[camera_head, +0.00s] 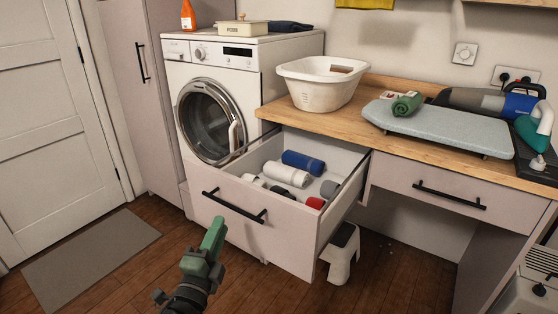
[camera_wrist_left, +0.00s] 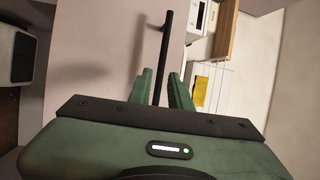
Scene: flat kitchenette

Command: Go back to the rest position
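My left gripper (camera_head: 217,224) is near the front of the open drawer (camera_head: 270,222), just below its black bar handle (camera_head: 234,206) in the head view. In the left wrist view, the two green fingers of the gripper (camera_wrist_left: 160,82) stand apart, with the dark handle (camera_wrist_left: 166,45) seen in the gap between them. The fingers do not look closed on the handle; how far it reaches between them is unclear. The drawer is pulled out and holds several rolled cloths, among them a blue one (camera_head: 303,162) and a white one (camera_head: 286,174). My right gripper is not in view.
A washing machine (camera_head: 245,85) stands left of the wooden counter (camera_head: 385,135), which carries a white basket (camera_head: 321,88) and an ironing board (camera_head: 440,128). A white stool (camera_head: 341,252) is partly hidden behind the drawer. Wooden floor is open in front; a grey mat (camera_head: 90,258) lies by the door.

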